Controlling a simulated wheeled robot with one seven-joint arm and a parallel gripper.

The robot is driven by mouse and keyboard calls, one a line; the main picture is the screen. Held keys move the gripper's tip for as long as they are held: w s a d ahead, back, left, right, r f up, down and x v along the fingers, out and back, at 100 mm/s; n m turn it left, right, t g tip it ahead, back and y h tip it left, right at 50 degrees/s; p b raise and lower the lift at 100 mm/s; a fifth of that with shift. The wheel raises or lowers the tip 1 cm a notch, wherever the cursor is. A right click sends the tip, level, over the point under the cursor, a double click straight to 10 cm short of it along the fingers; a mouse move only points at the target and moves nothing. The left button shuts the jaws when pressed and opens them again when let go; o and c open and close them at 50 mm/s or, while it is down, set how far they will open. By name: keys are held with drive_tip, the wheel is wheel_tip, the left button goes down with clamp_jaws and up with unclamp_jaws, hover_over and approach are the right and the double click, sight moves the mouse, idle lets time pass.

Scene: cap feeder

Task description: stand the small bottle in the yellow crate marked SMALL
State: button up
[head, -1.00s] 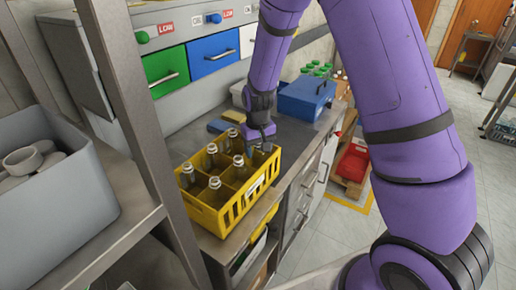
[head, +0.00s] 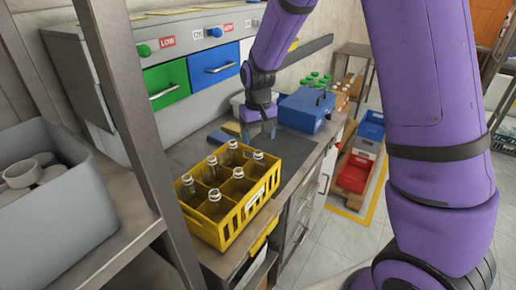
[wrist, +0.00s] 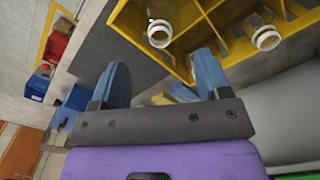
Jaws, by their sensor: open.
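The yellow crate (head: 236,224) stands on the counter, with a white label on its side too small to read. Several clear bottles stand upright in its compartments. One bottle (head: 258,160) is in the crate's far right corner, nearest my gripper; the bottles look alike, so I cannot tell by size which is the small one. My gripper (head: 261,132) is beyond the crate, apart from it, above the counter. In the wrist view my gripper (wrist: 160,75) has its blue fingers spread with nothing between them. A bottle neck (wrist: 159,33) inside the crate rim shows just past them.
A blue case (head: 305,110) stands on the counter right of my gripper. A flat blue and yellow item (head: 225,134) lies to its left. Drawers (head: 213,60) line the back. A grey bin (head: 45,215) is on a rack at left. Dark counter beside the crate is clear.

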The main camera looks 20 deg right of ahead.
drive_tip(key=shift+r, duration=1.3)
drive_tip(key=s+d+r+t, duration=0.2)
drive_tip(key=s+d+r, duration=0.1)
drive_tip(key=s+r, duration=0.65)
drive_tip(key=s+d+r+t, duration=0.2)
drive_tip(key=s+d+r, duration=0.1)
drive_tip(key=s+r, duration=0.7)
drive_tip(key=s+t, duration=0.1)
drive_tip(key=s, duration=0.9)
drive_tip(key=shift+d, duration=0.45)
drive_tip(key=shift+w, duration=0.1)
drive_tip(key=shift+c, duration=0.2)
